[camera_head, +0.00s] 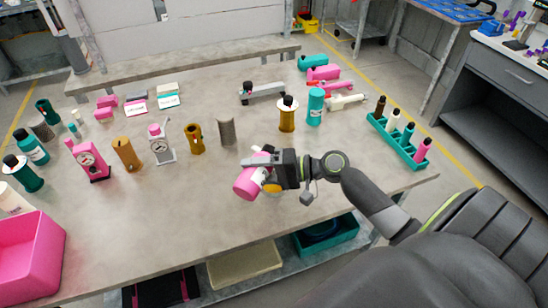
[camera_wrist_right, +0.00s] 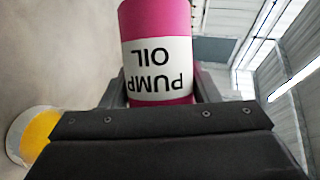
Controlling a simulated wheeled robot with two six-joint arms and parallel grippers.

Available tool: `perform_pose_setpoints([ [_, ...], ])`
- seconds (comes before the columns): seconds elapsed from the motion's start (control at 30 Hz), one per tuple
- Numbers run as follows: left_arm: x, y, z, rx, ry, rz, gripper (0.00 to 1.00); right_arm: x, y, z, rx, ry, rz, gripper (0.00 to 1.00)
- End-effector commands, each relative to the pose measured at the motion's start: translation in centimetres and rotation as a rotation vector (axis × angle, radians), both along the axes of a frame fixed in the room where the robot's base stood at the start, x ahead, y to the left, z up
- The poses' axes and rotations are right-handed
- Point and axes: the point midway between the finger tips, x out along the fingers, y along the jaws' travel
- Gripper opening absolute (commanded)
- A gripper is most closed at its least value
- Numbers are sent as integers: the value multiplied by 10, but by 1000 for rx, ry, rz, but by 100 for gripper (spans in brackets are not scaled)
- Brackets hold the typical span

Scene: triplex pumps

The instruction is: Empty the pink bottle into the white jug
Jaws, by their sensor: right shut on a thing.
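The pink bottle (camera_head: 248,184), with a white label, is held tilted above the table by my right gripper (camera_head: 263,165). In the right wrist view the bottle (camera_wrist_right: 157,22) sits between the two fingers, its "PUMP OIL" label upside down. The white jug stands on the table below and beside the bottle. Mostly its yellow inside (camera_head: 274,188) shows in the head view, the rest hidden by bottle and gripper. The right wrist view shows the jug (camera_wrist_right: 17,131) at lower left as a white rim around yellow. The bottle's mouth is not clearly visible. My left gripper is out of view.
A teal rack (camera_head: 400,142) of small bottles stands at the right. A pink bin (camera_head: 30,250) is at front left. The front middle table is clear.

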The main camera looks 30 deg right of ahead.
Motion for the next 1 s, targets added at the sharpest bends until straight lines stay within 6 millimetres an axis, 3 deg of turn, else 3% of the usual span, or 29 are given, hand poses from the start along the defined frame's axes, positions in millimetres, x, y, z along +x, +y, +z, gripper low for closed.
perform_pose_setpoints([
  [1.0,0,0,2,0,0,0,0,1,-1,7,75,40,0,23],
])
